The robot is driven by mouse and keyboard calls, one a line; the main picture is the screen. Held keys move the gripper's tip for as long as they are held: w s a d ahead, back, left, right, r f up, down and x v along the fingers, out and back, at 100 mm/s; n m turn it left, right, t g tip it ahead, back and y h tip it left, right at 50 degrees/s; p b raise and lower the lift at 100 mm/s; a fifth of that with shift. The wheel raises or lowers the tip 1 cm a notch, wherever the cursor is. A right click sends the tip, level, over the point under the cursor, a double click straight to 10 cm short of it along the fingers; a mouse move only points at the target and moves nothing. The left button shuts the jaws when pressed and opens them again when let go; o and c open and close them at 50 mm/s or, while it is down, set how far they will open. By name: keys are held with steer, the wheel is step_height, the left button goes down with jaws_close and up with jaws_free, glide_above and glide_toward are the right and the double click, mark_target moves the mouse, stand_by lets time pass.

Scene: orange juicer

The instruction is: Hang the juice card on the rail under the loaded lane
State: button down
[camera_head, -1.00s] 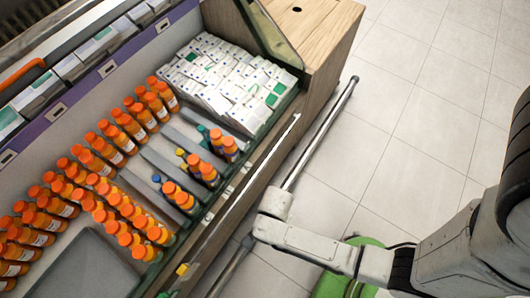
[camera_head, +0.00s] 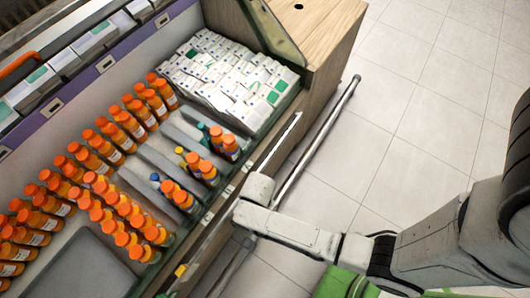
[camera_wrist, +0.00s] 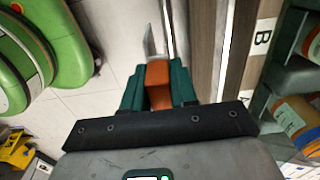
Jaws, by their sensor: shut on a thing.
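In the wrist view my gripper (camera_wrist: 158,75) has its green fingers closed on an orange-brown object (camera_wrist: 158,92). A thin grey pointed piece (camera_wrist: 150,45) sticks out beyond it. I cannot tell whether this is the juice card. The fingers point down beside the shelf front, where a white label "B" (camera_wrist: 262,38) shows. In the head view my fingers are hidden and only my arm's end shows by the rail (camera_head: 222,228) along the shelf front. Grey-divided lanes (camera_head: 175,148) hold a few orange-capped bottles (camera_head: 180,195) near the front. A yellow tag (camera_head: 181,270) sits at the lower front edge.
Many orange bottles (camera_head: 95,165) stand at the left of the case, and white cartons (camera_head: 235,75) fill its back right. A metal bar (camera_head: 318,135) runs along the case's outer side. A grey tray (camera_head: 85,265) lies at lower left.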

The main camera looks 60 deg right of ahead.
steer(key=shift+w+f+b, duration=0.1)
steer(key=shift+w+b, duration=2.8)
steer(key=shift+w, duration=2.05)
steer(key=shift+w+f, duration=0.1)
steer(key=shift+w, duration=0.05)
steer(key=shift+f+b, duration=1.75)
steer(key=shift+f, duration=0.7)
steer(key=c, duration=0.8)
jaws_free()
